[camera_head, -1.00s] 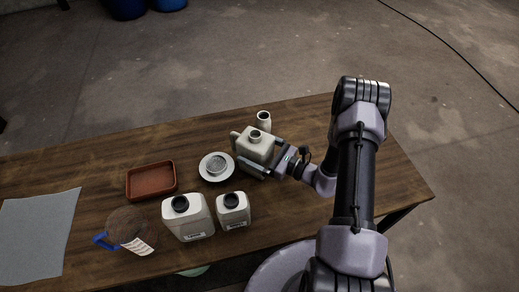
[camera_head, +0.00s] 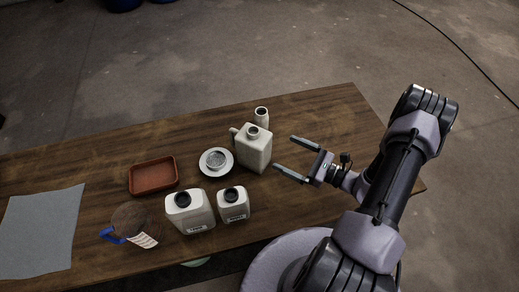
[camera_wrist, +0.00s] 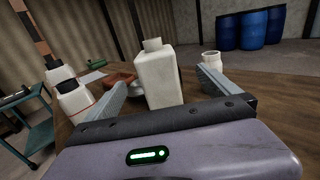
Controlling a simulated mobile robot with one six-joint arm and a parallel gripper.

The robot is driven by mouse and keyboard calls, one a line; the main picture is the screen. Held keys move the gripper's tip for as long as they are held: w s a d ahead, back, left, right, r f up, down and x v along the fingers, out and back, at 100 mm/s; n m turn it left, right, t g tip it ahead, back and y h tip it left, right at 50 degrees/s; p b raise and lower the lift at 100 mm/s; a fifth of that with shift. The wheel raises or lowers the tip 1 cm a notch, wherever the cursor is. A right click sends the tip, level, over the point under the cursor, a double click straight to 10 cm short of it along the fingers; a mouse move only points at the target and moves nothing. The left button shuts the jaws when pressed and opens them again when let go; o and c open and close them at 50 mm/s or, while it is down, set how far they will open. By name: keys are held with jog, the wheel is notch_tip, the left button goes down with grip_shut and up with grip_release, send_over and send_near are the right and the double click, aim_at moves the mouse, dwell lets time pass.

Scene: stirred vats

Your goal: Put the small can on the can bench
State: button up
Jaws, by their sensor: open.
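The small can (camera_head: 233,206) is white with a black cap and stands upright on the wooden table, right beside a larger white can (camera_head: 189,214) of the same kind. In the wrist view the small can (camera_wrist: 75,102) is at the left, outside my fingers. My gripper (camera_head: 284,153) is open and empty, to the right of a cream jug (camera_head: 253,150) with a handle. In the wrist view the jug (camera_wrist: 159,80) stands ahead between the finger lines, apart from them. I cannot tell which surface is the can bench.
The wooden table (camera_head: 320,125) also holds a small cream pot (camera_head: 261,115), a white dish (camera_head: 229,169), a reddish tray (camera_head: 153,190), a brown jar with a blue handle (camera_head: 130,220) and a grey sheet (camera_head: 40,230). A teal cart (camera_wrist: 38,135) and blue drums (camera_wrist: 252,30) stand beyond.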

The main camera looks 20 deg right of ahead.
aim_at(269, 145)
jog(key=b+x, duration=0.1)
jog(key=x, duration=0.8)
jog(key=b+x, duration=0.1)
jog(key=x, duration=0.3)
jog(key=shift+s+a+r, duration=0.1)
jog(key=shift+s+a, duration=0.15)
jog(key=shift+a, duration=0.1)
